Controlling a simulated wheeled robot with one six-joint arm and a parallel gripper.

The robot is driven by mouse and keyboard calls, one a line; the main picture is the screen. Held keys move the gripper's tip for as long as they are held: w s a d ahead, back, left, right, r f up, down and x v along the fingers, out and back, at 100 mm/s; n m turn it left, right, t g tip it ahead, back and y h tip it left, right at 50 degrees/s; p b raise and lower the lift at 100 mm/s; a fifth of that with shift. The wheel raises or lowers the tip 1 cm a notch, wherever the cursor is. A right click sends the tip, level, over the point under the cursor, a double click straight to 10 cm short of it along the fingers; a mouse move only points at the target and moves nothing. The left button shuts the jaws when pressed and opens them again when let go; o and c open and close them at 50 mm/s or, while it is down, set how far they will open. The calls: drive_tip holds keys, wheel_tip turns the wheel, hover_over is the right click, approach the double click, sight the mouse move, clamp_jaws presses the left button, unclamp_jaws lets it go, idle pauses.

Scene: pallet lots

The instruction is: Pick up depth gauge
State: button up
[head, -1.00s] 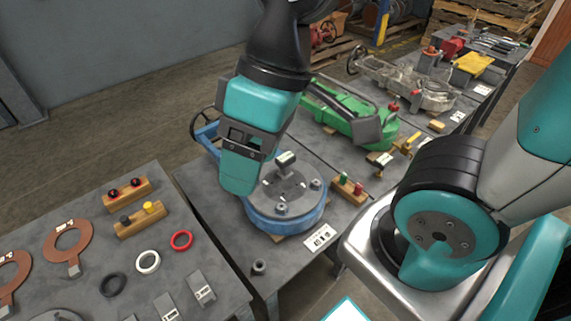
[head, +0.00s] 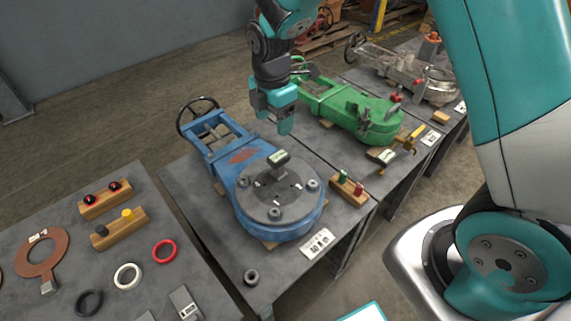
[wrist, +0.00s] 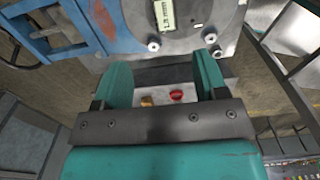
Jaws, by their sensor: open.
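A small upright gauge with a pale display, which looks like the depth gauge (head: 279,159), stands on the round grey cover of the blue valve (head: 232,172). In the wrist view its display (wrist: 166,14) reads about "1.9 mm" at the top edge, beyond my fingertips. My gripper (head: 283,117) is open and empty. It hangs above and behind the gauge in the head view, apart from it, near the gap towards the green valve. Both teal fingers show apart in the wrist view (wrist: 162,78).
The green valve (head: 350,110) stands on the bench behind, with another display device (head: 381,156) at its front. A wooden block with green and red knobs (head: 347,188) sits right of the blue valve. A loose nut (head: 251,277) lies in front. Rings lie on the left table.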

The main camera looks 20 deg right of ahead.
sight(278, 156)
wheel_tip(278, 156, down, 9)
drive_tip(key=shift+f, duration=0.1)
drive_tip(key=shift+s+d+f+p, duration=0.15)
drive_tip(key=shift+f+p, duration=0.15)
drive_tip(key=shift+f, duration=1.05)
drive_tip(key=shift+s+d+f+p, duration=0.15)
drive_tip(key=shift+f+p, duration=0.1)
drive_tip(key=shift+f, duration=1.1)
clamp_jaws()
